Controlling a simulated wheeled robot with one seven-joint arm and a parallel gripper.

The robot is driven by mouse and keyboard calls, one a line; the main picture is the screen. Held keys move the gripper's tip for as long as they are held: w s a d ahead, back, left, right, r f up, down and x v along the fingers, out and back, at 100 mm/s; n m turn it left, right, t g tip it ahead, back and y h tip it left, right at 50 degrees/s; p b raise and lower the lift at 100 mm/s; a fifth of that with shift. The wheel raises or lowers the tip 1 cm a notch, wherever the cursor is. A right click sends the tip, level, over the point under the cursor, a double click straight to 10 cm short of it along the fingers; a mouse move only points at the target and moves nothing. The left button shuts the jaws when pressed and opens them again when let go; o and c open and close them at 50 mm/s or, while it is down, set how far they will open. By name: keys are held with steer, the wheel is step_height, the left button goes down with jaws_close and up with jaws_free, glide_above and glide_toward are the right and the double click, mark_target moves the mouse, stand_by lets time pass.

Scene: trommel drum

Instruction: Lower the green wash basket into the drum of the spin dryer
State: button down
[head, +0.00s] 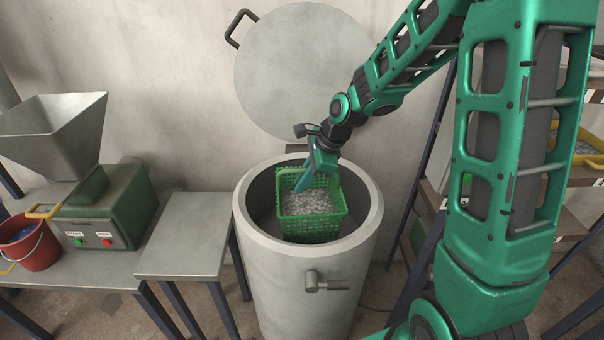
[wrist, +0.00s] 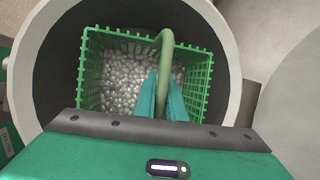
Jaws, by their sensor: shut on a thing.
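The green wash basket (head: 311,229) is in the mouth of the spin dryer's drum (head: 262,200), upright or nearly so, and full of small pale pieces. The basket (wrist: 93,72) also shows in the wrist view, inside the dark round opening (wrist: 58,80) with gaps around it. My gripper (head: 302,183) is over the basket, its blue fingers reaching down. In the wrist view my gripper (wrist: 162,100) is shut on the basket's green handle (wrist: 163,75). Whether the basket's bottom touches the drum floor is hidden.
The dryer's round lid (head: 300,75) stands open against the wall behind. A latch handle (head: 325,284) sticks out at the dryer's front. A bare metal table (head: 185,235), a green hopper machine (head: 105,205) and a red bucket (head: 32,243) stand left. Shelves with a yellow tray (head: 590,150) are right.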

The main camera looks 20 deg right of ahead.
steer(key=shift+f, duration=3.85)
steer(key=c, duration=1.7)
jaws_free()
steer(key=shift+c, duration=0.2)
step_height(320, 180, up, 14)
